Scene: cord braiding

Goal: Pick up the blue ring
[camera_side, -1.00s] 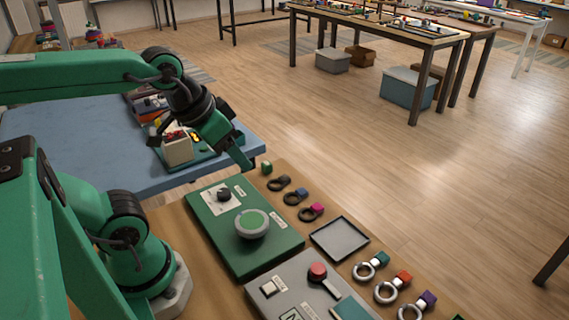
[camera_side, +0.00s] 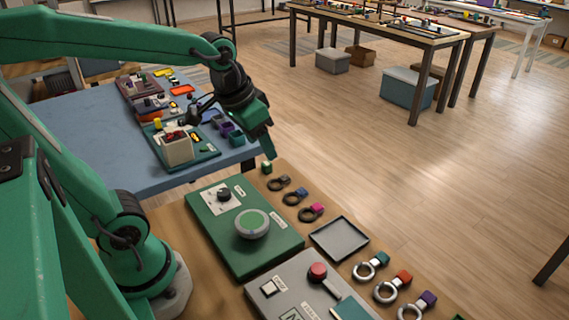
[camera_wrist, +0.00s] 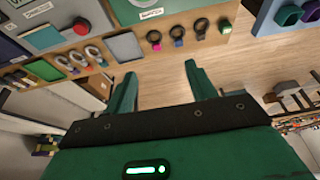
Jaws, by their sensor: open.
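The blue ring is a dark ring (camera_side: 292,199) with a blue tag, lying on the wooden board in the side view, between two other dark rings. In the wrist view the blue ring (camera_wrist: 177,31) shows near the top, beyond my fingers. My gripper (camera_side: 268,150) is in the air near the board's far end, above and apart from the rings. In the wrist view my gripper (camera_wrist: 163,78) has its two green fingers spread with nothing between them.
A dark ring with a pink tag (camera_side: 310,214) and one with a brownish tag (camera_side: 279,184) flank the blue ring. A grey tray (camera_side: 340,238), several silver rings (camera_side: 386,292) and a green panel (camera_side: 215,225) with a round knob are nearby. A blue table (camera_side: 90,150) stands behind.

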